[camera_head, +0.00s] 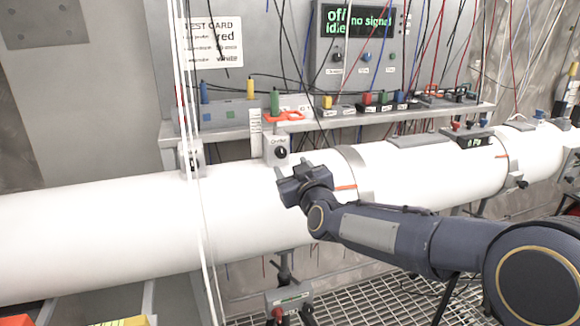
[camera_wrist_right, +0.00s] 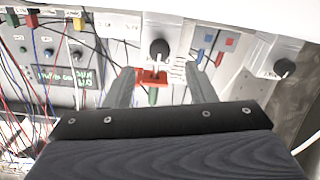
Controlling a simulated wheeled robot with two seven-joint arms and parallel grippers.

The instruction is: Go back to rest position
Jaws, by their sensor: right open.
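My right gripper (camera_head: 292,172) is in front of the long white tube (camera_head: 90,225), just below a small grey box with a black knob (camera_head: 281,152). Its arm comes in from the lower right across the tube. In the right wrist view, the two grey fingers of my right gripper (camera_wrist_right: 160,70) are spread apart with nothing held between them. Beyond the gap show a black knob (camera_wrist_right: 159,48) and a red piece (camera_wrist_right: 151,77) with a green plug below it. Whether the gripper touches the tube cannot be told. My left gripper is not in view.
A grey shelf (camera_head: 340,121) behind the tube carries coloured plugs and an orange-red part (camera_head: 283,116). A display panel (camera_head: 357,45) reads "no signal" above it. Many loose cables hang nearby. A thin white upright line crosses the left side. Metal grating lies below.

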